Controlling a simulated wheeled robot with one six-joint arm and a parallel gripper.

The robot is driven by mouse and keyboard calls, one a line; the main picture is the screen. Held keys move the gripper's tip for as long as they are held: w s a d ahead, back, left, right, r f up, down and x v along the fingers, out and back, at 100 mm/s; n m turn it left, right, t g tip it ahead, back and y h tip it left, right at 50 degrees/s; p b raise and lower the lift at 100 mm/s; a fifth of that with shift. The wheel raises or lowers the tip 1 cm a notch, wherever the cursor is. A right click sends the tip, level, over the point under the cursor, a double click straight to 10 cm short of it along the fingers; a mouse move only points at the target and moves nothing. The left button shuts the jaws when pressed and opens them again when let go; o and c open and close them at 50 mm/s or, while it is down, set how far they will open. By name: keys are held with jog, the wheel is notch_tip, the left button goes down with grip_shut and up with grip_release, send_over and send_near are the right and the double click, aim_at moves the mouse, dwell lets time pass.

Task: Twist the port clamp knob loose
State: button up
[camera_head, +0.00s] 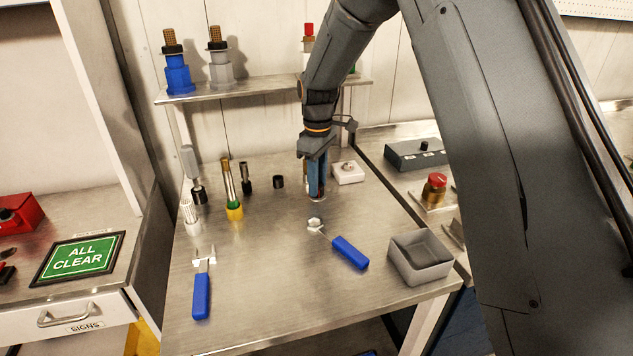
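My gripper (317,188) points down over the middle of the steel workbench (270,285). Its fingers look blue and dark, seen edge-on, so I cannot tell whether they are apart or hold anything. No knob is clearly marked as the port clamp knob. A small white block with a metal knob (347,170) sits just right of my gripper, apart from it. A red knob (437,181) stands on a metal block on the right-hand bench. A grey box with a small black knob (415,155) lies behind it.
A blue-handled tool (349,252) and an open grey bin (421,262) lie in front of my gripper. A blue-handled fork tool (201,292) lies front left. Several upright fittings (231,198) stand left. A shelf (238,88) with fittings is behind. The bench's front middle is clear.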

jog(key=o, duration=0.3)
jog(key=shift+a+r, duration=0.1)
jog(key=shift+a, duration=0.15)
jog(key=shift+o, duration=0.4)
jog(key=shift+d, duration=0.15)
notch_tip(320, 180, up, 8)
jog(key=shift+f+b, duration=0.15)
jog(key=shift+b, duration=0.8)
